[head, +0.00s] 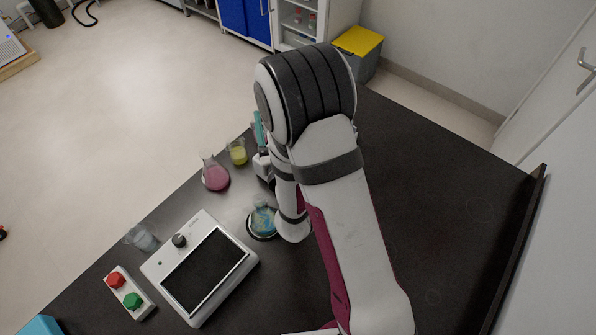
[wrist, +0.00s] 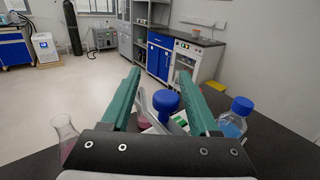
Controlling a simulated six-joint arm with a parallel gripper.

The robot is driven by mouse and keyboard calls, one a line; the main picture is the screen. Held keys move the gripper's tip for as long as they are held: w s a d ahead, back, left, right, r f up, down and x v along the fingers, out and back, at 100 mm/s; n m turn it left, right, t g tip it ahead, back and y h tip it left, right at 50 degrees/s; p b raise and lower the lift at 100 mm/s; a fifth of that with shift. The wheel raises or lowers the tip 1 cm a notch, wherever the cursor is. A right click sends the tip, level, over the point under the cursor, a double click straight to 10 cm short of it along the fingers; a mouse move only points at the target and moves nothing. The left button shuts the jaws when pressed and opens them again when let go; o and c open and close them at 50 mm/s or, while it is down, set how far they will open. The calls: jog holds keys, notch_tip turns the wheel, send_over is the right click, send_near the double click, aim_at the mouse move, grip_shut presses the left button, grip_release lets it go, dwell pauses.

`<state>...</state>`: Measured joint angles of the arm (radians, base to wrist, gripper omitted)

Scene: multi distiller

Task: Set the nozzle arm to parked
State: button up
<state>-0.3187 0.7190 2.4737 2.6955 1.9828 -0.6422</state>
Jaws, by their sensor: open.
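My gripper (wrist: 159,72) is open. Its two teal fingers stand apart in the wrist view, pointing away over the bench. Between and beyond the fingers are a round blue knob or cap (wrist: 167,102) and a pale grey angled part (wrist: 147,108), which may be the nozzle arm; I cannot tell its setting. I cannot tell whether either finger touches them. In the head view my arm hides most of this spot, and only a little teal of my gripper (head: 259,130) shows beyond the yellow beaker (head: 238,153).
A pink flask (head: 215,176) and a blue-filled flask (head: 263,219) stand near my arm. A white console (head: 247,262) with a dark screen and a red-and-green button box (head: 143,307) lie at lower left. A blue-capped bottle (wrist: 233,123) is right of my fingers. The bench's right side is clear.

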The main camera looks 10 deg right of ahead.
jog(key=shift+s+a+n+y, duration=0.15)
jog(key=shift+n+y, duration=0.15)
jog(key=shift+y, duration=0.2)
jog(key=shift+s+a+n+y, duration=0.15)
jog(key=shift+n+y, duration=0.15)
jog(key=shift+y, duration=0.2)
jog(key=s+a+n+g+y, duration=0.2)
jog(key=s+n+g+y, duration=0.6)
jog(key=n+g+y, duration=0.3)
jog(key=s+d+t+y, duration=0.1)
jog(key=s+d, duration=0.5)
jog(key=d, duration=0.6)
jog(key=s+a+r+n+g+h, duration=0.1)
jog(key=s+a+n+g+h, duration=0.1)
jog(key=s+n+g+h, duration=0.3)
jog(key=s+a+r+n+g+h, duration=0.2)
jog(key=s+n+g+h, duration=0.3)
jog(key=s+n, duration=0.4)
jog(key=s+a+h, duration=0.1)
jog(key=s, duration=0.1)
jog(key=shift+s+n+g, duration=0.3)
jog(key=shift+n, duration=0.1)
